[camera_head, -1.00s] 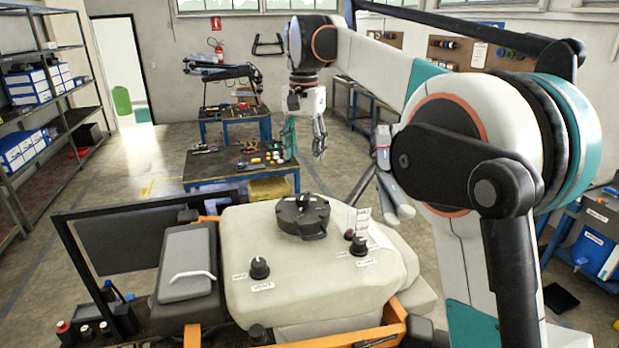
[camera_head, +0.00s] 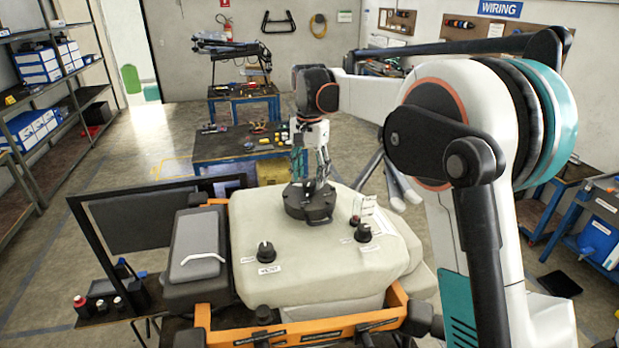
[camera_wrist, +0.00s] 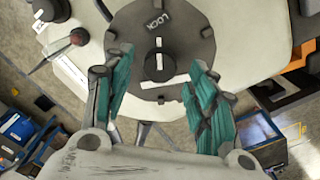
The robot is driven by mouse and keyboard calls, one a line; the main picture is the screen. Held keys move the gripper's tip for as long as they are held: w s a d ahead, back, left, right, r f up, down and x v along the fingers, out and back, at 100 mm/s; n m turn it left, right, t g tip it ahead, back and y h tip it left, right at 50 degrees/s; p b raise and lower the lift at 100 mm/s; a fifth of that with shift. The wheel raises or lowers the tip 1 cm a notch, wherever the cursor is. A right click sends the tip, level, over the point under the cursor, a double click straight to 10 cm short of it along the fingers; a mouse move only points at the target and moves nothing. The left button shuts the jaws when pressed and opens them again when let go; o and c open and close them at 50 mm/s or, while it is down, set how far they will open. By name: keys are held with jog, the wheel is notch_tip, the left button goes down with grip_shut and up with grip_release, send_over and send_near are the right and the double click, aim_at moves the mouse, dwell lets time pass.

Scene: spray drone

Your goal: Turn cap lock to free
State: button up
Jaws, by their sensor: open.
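The dark round cap (camera_head: 309,207) sits on top of the pale tank (camera_head: 285,255). In the wrist view its disc (camera_wrist: 199,45) carries the word LOCK, a raised round centre knob and white marks. A small tab sticks out from the cap's front edge in the head view. My gripper (camera_head: 309,182) points down right over the cap, with teal-padded fingers. In the wrist view my gripper (camera_wrist: 160,65) is open, one finger on each side of the centre knob, with nothing between them gripped. I cannot tell whether the fingers touch the cap.
Two black knobs, one left (camera_head: 266,251) and one right (camera_head: 363,232), stand on the tank near the cap, with a small red-topped part and a paper tag (camera_head: 366,206). An orange frame (camera_head: 300,329) edges the tank. A work table (camera_head: 225,150) stands behind.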

jog(key=shift+f, duration=1.15)
jog(key=c, duration=1)
jog(key=shift+c, duration=0.2)
